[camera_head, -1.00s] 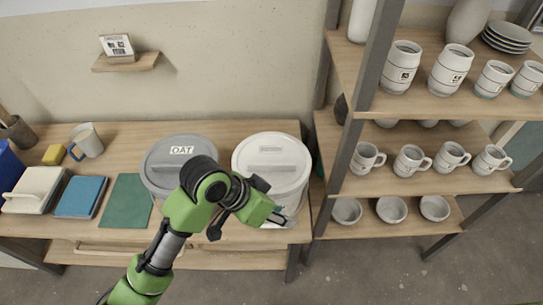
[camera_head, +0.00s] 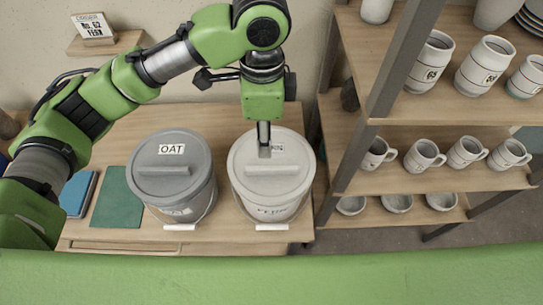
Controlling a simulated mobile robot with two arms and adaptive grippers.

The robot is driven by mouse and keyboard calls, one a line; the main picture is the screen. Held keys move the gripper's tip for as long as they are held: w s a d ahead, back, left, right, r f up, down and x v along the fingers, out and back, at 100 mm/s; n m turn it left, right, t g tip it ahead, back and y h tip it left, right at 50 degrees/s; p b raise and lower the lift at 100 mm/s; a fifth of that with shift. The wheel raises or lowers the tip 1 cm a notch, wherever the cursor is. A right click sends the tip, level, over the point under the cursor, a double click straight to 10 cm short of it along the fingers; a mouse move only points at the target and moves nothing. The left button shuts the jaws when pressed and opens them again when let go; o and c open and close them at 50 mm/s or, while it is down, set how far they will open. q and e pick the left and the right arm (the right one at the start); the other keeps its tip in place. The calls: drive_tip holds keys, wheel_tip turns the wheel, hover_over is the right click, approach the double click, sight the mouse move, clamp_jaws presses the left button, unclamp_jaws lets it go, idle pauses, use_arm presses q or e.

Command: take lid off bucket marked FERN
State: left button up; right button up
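The white bucket (camera_head: 270,202) stands on the wooden bench, its pale lid (camera_head: 292,182) on top with a raised bar handle (camera_head: 274,171). A white label on the lid is partly covered by my gripper; the lettering on the bucket's front is too small to read surely. My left gripper (camera_head: 264,154) points down over this lid, its fingertips at or just behind the handle. I cannot tell whether they touch it or how far apart they are. My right gripper is not in view.
A grey bucket (camera_head: 171,180) with a lid labelled OAT stands close on the left. A card (camera_head: 93,26) reading No. 62 FERN sits on a wall shelf. A rack (camera_head: 420,120) with mugs and bowls stands close on the right. A green mat (camera_head: 117,200) lies left.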

use_arm(q)
hover_over(265, 168)
wheel_tip(265, 168, down, 6)
drive_tip(key=shift+w+r, duration=0.1)
drive_tip(key=shift+f+p, duration=0.3)
drive_tip(key=shift+f, duration=0.25)
wheel_tip(265, 168, down, 4)
drive_tip(key=shift+a+r+p, duration=0.1)
drive_tip(key=shift+r+p, duration=0.1)
drive_tip(key=shift+p, duration=0.2)
drive_tip(key=shift+f, duration=0.5)
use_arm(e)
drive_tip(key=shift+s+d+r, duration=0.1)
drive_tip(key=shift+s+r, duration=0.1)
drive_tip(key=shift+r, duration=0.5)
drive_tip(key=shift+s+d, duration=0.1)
use_arm(q)
drive_tip(key=shift+f, duration=0.1)
drive_tip(key=shift+c, duration=0.3)
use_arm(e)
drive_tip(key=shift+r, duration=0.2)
use_arm(q)
clamp_jaws()
